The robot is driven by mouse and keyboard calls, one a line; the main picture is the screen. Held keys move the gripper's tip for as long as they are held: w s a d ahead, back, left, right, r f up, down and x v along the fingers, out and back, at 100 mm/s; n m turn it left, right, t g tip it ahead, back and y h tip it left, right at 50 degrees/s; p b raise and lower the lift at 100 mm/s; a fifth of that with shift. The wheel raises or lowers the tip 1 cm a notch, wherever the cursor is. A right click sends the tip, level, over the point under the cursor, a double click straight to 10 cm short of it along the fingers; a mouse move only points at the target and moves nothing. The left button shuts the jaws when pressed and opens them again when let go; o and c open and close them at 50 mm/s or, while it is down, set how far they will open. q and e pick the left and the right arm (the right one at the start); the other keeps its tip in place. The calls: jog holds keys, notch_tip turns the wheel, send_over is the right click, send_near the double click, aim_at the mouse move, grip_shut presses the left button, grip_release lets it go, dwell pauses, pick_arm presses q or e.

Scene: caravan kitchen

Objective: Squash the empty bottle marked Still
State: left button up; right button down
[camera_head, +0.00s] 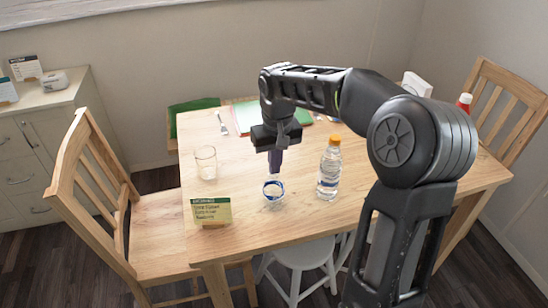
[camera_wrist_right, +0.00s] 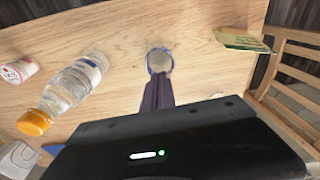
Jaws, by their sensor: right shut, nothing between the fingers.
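A short, low clear thing with a blue-and-white band (camera_head: 273,191) stands on the table below my right gripper. It looks like a squat, pressed-down bottle, and its lettering is too small to read. In the wrist view it shows as a round blue-edged shape (camera_wrist_right: 159,60). My right gripper (camera_head: 274,172) is shut and empty, fingers pointing down just above it; I cannot tell whether they touch. The fingertips (camera_wrist_right: 157,80) also show at its near edge in the wrist view. A tall clear bottle with an orange cap (camera_head: 329,170) stands upright to the right. My left gripper is out of view.
A drinking glass (camera_head: 206,163) stands at the left of the wooden table (camera_head: 250,230). A small yellow-green card (camera_head: 211,211) stands at the front left edge. Green folders or papers (camera_head: 245,115) lie at the back. A red-capped container (camera_head: 464,102) is at the right. Wooden chairs flank the table.

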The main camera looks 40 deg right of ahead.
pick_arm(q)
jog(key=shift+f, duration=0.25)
pick_arm(e)
jog(key=shift+f, duration=0.55)
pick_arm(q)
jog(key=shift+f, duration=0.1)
pick_arm(e)
jog(key=s, duration=0.1)
jog(key=s+r, duration=0.1)
jog(key=shift+s+a+r, duration=0.15)
jog(key=shift+s+a, duration=0.2)
jog(key=shift+s, duration=0.05)
jog(key=shift+r, duration=0.1)
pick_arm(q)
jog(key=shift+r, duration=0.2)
pick_arm(e)
notch_tip(320, 180, up, 8)
jog(key=shift+s+f, duration=0.2)
jog(key=shift+s, duration=0.15)
jog(key=shift+a, duration=0.1)
